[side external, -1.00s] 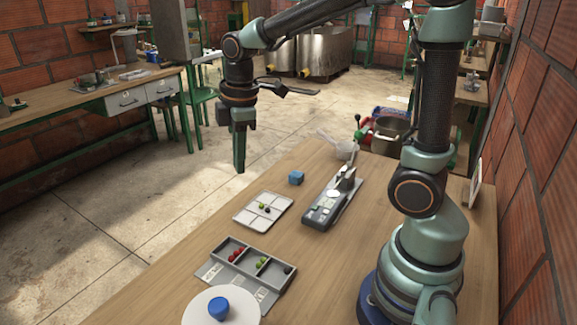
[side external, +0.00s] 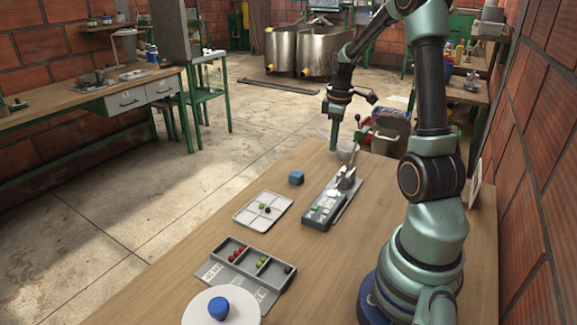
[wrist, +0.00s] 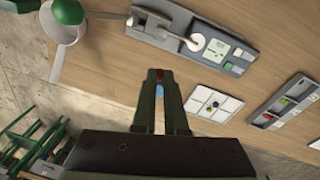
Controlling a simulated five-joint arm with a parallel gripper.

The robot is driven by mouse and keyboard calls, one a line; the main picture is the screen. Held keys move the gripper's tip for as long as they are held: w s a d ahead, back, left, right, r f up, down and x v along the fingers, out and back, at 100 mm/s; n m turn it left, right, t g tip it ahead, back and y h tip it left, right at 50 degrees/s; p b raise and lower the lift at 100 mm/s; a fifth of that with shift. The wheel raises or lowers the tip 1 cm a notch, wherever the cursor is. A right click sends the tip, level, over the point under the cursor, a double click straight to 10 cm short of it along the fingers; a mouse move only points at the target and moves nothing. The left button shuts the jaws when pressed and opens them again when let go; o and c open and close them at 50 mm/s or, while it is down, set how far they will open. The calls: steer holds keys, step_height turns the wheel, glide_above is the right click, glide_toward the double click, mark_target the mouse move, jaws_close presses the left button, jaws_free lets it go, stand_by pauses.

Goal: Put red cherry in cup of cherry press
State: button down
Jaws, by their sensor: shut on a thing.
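My gripper (side external: 334,147) is above the far end of the wooden table in the side view. In the wrist view its green fingers (wrist: 159,77) are shut on a small red cherry (wrist: 159,73) at their tips. The cherry press (side external: 321,211) is a grey base with a raised lever part; it also shows in the wrist view (wrist: 239,57), ahead of the fingertips and to the right. A pale round part that looks like its cup (wrist: 197,42) lies apart from the cherry. The held cherry cannot be made out in the side view.
A grey sorting box (side external: 241,269) holds more cherries. A white bowl (side external: 349,152) stands close by my gripper. Table between is clear.

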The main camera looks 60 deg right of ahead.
steer(key=s+d+f+m, duration=0.1)
steer(key=s+d, duration=0.3)
glide_above(347, 172)
steer(key=shift+a+f, duration=0.1)
steer(key=shift+f, duration=2.25)
steer(key=c, duration=0.9)
jaws_free()
steer(key=shift+r, duration=0.1)
steer(key=r, duration=0.8)
steer(key=a+r, duration=0.1)
steer(key=r, duration=0.2)
steer(key=shift+s+r, duration=0.35)
steer(key=shift+r, duration=0.05)
